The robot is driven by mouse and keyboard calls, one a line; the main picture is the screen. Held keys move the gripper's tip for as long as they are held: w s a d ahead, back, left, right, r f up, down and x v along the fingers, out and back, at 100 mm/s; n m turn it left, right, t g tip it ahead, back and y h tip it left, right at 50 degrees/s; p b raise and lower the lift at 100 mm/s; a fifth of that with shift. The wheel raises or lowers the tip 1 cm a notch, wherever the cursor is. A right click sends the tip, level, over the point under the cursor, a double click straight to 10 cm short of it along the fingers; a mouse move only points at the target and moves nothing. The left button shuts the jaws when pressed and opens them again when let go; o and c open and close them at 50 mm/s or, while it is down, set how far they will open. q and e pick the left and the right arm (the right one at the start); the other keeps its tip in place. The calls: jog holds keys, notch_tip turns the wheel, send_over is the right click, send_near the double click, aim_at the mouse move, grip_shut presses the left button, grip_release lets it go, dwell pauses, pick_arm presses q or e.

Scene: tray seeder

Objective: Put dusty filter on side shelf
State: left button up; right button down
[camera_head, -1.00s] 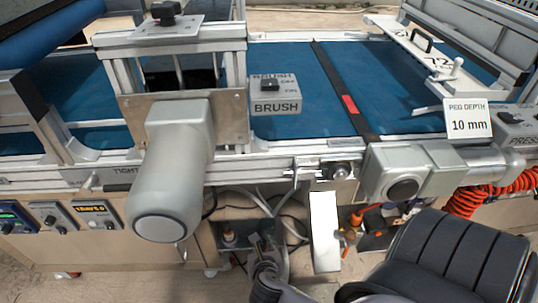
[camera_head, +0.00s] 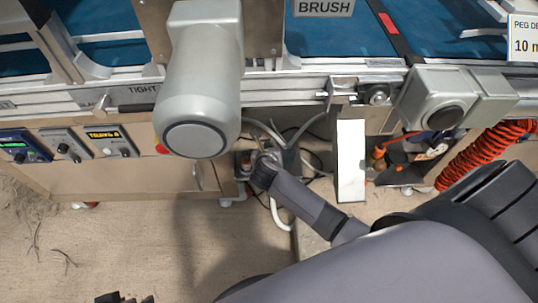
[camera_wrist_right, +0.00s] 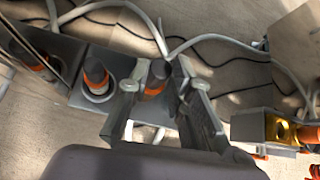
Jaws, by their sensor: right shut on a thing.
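My right gripper (camera_head: 262,160) reaches under the front of the machine, among grey hoses. In the right wrist view its fingers (camera_wrist_right: 165,78) are closed around a dark cylinder with an orange band, a filter (camera_wrist_right: 155,84), beside a grey block. Whether it is dusty I cannot tell. A similar filter with an orange band (camera_wrist_right: 97,80) stands in a grey holder to its left, and another one (camera_wrist_right: 30,58) is farther left. Dark tips at the lower left edge of the head view look like my left gripper (camera_head: 125,299); its jaws are mostly cut off. I cannot identify the side shelf with certainty.
A dark low shelf (camera_head: 402,175) with orange-handled items is right of a white upright plate (camera_head: 351,160). A large grey motor (camera_head: 203,80) overhangs left of my right gripper. A grey box with a gold opening (camera_wrist_right: 280,130) is at right. An orange coiled hose (camera_head: 480,155) hangs at right.

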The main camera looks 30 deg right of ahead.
pick_arm(q)
jog(key=w+d+t+h+b, duration=0.1)
jog(key=w+d+t+b, duration=0.1)
jog(key=w+t, duration=0.2)
jog(key=w+r, duration=0.1)
jog(key=w, duration=0.2)
pick_arm(e)
notch_tip(320, 180, down, 5)
jog(key=shift+r, duration=0.2)
pick_arm(q)
jog(key=shift+w+d, duration=0.1)
pick_arm(e)
jog(key=shift+f, duration=0.1)
jog(key=c, duration=1.4)
grip_release()
jog(key=shift+c, duration=0.2)
